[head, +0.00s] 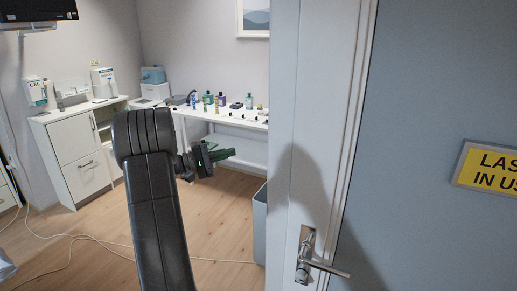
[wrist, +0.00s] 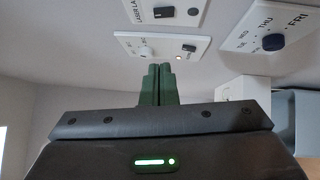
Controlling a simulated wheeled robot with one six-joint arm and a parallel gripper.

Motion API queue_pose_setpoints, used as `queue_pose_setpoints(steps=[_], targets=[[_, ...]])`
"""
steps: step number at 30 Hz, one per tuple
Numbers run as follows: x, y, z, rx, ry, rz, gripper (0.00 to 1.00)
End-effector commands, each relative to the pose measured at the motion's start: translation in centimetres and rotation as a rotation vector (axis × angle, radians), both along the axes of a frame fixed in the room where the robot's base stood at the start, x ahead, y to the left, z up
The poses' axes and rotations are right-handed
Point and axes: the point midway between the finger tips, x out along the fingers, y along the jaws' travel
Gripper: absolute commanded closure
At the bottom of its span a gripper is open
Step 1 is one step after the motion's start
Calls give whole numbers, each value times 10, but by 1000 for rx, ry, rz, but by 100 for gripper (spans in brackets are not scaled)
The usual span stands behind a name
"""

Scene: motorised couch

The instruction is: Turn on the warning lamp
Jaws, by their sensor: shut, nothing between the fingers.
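A yellow sign reading "LAS… IN US…" (head: 487,168) is on the wall at the right edge of the head view, cut off; I cannot tell if it is lit. In the wrist view, a white plate labelled "LASER LA…" (wrist: 185,16) is at the top, with a black switch (wrist: 163,12). My gripper's green fingers (wrist: 158,70) are shut and empty, below the plates in the picture. I cannot tell whether they touch anything. In the head view my gripper (head: 228,154) is in front of the white bench.
Another plate (wrist: 162,46) has a white knob, a dark switch and a small orange light. A day dial (wrist: 273,42) is at right. In the head view are a door (head: 310,120) with a handle, bottles on a bench (head: 250,123), a grey bin (head: 259,225) and a floor cable (head: 90,238).

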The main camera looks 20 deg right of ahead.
Motion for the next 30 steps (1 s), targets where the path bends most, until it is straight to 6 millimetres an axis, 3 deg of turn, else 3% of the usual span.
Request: queue_pose_setpoints(steps=[5, 16, 24, 30], targets=[[-3, -23, 5, 0, 1, -4, 100], [-8, -100, 14, 1, 0, -4, 100], [-34, -120, 18, 2, 1, -1, 100], [-38, -123, 17, 1, 1, 0, 100]])
